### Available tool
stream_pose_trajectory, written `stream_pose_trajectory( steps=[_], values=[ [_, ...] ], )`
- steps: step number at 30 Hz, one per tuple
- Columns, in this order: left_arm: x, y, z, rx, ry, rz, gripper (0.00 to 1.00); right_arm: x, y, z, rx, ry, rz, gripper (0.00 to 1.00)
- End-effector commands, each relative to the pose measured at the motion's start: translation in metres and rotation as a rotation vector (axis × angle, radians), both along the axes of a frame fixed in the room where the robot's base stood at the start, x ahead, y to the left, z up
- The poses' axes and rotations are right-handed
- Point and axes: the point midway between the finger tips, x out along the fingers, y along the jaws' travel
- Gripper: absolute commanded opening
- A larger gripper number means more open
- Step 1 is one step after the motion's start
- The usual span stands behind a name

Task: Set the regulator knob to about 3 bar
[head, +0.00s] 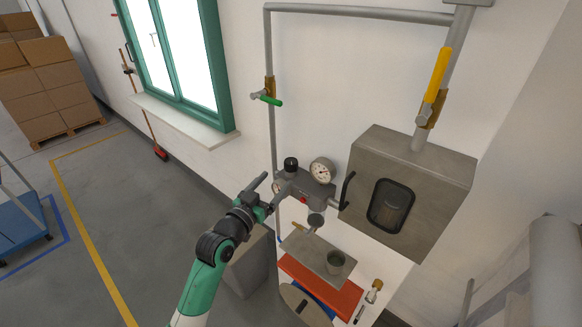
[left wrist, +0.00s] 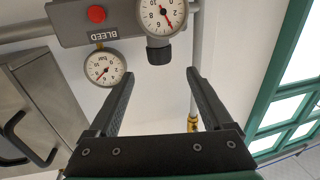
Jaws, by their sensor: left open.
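The regulator (head: 318,190) is a grey block on the wall pipe, with a black knob (head: 291,163) on top. One dial gauge (head: 321,170) stands at its upper right; another (head: 277,187) is on its front, partly hidden by my gripper. In the left wrist view, which is upside down, the black knob (left wrist: 158,52) is ahead, between the spread fingertips in the picture. The front gauge (left wrist: 160,14) has a red needle; I cannot read it surely. My left gripper (head: 269,192) is open and empty, in front of the regulator; it also shows in the left wrist view (left wrist: 160,73).
A red button (left wrist: 96,14) marked BLEED is on the regulator body. A grey box with a dark window (head: 432,180) is to the right. Valves with green (head: 268,100) and yellow (head: 437,75) handles are on pipes above. A bench with a red mat (head: 345,298) is below.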

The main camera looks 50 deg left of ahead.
Motion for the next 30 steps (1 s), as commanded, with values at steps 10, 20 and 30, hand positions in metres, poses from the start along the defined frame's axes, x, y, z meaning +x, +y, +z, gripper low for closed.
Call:
stream_pose_trajectory(
  steps=[10, 20, 30],
  values=[
    [0.068, 0.028, 0.000, -0.001, -0.001, -0.002, 0.84, 0.000, 0.000, -0.011, 0.000, 0.001, 0.000, 0.00],
    [0.094, 0.039, 0.001, 0.002, -0.001, -0.001, 0.84, 0.000, 0.000, -0.016, 0.000, 0.001, 0.000, 0.00],
    [0.094, 0.039, 0.001, 0.001, -0.002, -0.001, 0.61, 0.000, 0.000, -0.015, 0.000, 0.001, 0.000, 0.00]
  ],
)
